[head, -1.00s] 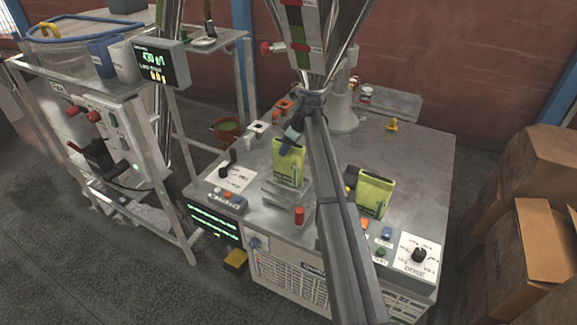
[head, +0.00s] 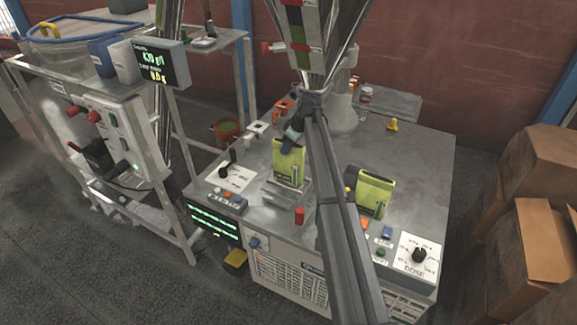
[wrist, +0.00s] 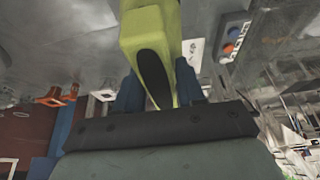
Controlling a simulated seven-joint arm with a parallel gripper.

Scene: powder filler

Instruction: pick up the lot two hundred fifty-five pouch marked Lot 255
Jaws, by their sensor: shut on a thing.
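A yellow-green pouch (head: 289,166) stands upright at the metal stand in the middle of the machine table. My gripper (head: 290,143) is at its upper part, shut on it. In the wrist view the pouch (wrist: 150,30) sits between the blue fingers of my gripper (wrist: 158,92). A second yellow-green pouch (head: 374,192) stands to the right on the table, beyond my arm link, with nothing touching it. The lot markings on both pouches are too small to read, so I cannot tell which is Lot 255.
The metal stand (head: 283,194) is under the held pouch. A red knob (head: 300,216) is close in front. The filler funnel (head: 312,75) hangs above. A dose dial panel (head: 420,254) is at the front right. The table's back right is mostly clear.

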